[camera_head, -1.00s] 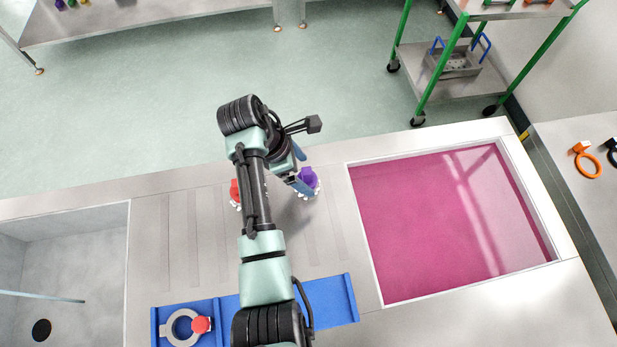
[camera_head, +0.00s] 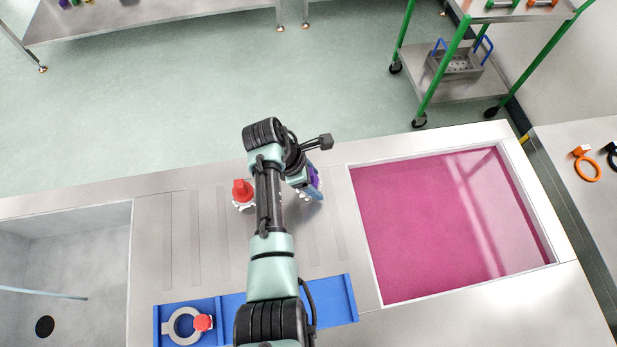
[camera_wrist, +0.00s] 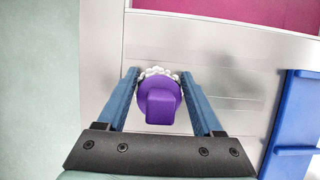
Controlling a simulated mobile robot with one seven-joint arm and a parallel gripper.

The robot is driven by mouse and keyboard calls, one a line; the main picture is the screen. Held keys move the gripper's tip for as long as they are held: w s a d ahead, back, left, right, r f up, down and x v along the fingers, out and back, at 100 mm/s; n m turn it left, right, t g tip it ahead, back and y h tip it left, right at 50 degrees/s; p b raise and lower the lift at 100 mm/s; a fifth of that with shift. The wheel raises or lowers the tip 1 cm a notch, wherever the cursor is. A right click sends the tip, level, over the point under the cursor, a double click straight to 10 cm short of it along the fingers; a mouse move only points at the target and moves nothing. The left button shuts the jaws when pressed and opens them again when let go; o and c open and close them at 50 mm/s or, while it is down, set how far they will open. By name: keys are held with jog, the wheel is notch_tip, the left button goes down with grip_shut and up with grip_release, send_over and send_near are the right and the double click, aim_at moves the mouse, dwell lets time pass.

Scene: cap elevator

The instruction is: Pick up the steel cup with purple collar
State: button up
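The purple-collared piece (camera_wrist: 160,102) stands between the two blue fingers of my gripper (camera_wrist: 162,85) in the wrist view. Its purple top and a white beaded rim show; any steel body is hidden below. A small gap shows on each side, so the fingers look open around it. In the head view the purple piece (camera_head: 315,178) is partly covered by my gripper (camera_head: 306,186), left of the pink basin. A similar red-topped piece (camera_head: 242,193) stands on the counter to the left of my arm.
A basin of pink liquid (camera_head: 450,225) lies to the right. A blue tray (camera_head: 335,300) lies at the front, with a grey ring (camera_head: 182,327) and red knob (camera_head: 203,322) on its left part.

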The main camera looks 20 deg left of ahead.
grip_shut()
jog(key=shift+r, duration=0.1)
notch_tip(320, 180, up, 10)
jog(key=shift+f+b, duration=0.1)
jog(key=shift+b, duration=0.2)
dwell(0.3)
